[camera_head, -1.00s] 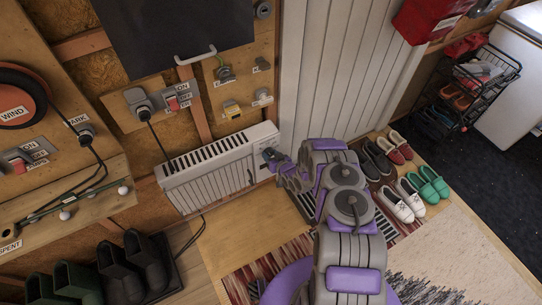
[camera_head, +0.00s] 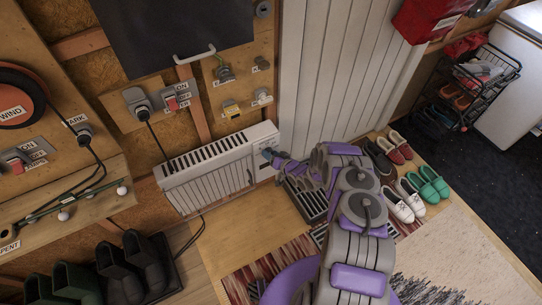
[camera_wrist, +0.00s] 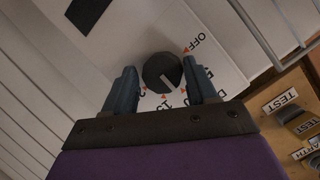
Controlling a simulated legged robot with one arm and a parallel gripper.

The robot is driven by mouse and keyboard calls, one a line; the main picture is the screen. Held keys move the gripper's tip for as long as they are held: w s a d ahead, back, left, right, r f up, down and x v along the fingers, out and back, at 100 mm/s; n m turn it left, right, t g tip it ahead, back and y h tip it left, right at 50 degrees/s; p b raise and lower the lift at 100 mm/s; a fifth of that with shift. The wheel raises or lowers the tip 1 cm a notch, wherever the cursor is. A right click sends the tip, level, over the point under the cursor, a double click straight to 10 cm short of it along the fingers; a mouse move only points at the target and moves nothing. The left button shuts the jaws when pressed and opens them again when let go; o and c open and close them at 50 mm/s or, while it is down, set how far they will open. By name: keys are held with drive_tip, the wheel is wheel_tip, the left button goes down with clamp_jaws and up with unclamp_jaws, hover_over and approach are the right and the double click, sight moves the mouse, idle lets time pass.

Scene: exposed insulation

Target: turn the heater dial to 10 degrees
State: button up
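The white heater (camera_head: 207,189) stands against the wooden wall in the head view. My gripper (camera_head: 268,153) is at the upper right end of its front, where it hides the dial. In the wrist view the dial (camera_wrist: 163,73) is a round black knob on a white panel with red marks. Its white pointer line points down and slightly right, toward the low number marks. "OFF" (camera_wrist: 199,38) is readable at the upper right; other numbers are partly covered. My gripper (camera_wrist: 161,76) is open, one finger on each side of the dial, with small gaps showing.
A white panelled door (camera_head: 340,70) is right of the heater. Shoes (camera_head: 402,200) stand on the floor to the right, and dark boots (camera_head: 120,268) at the lower left. Sockets (camera_head: 232,109) and switches are on the wall above the heater.

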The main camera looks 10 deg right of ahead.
drive_tip(key=shift+s, duration=0.1)
drive_tip(key=p+v, duration=0.4)
drive_tip(key=v, duration=1.3)
drive_tip(key=shift+d, duration=0.15)
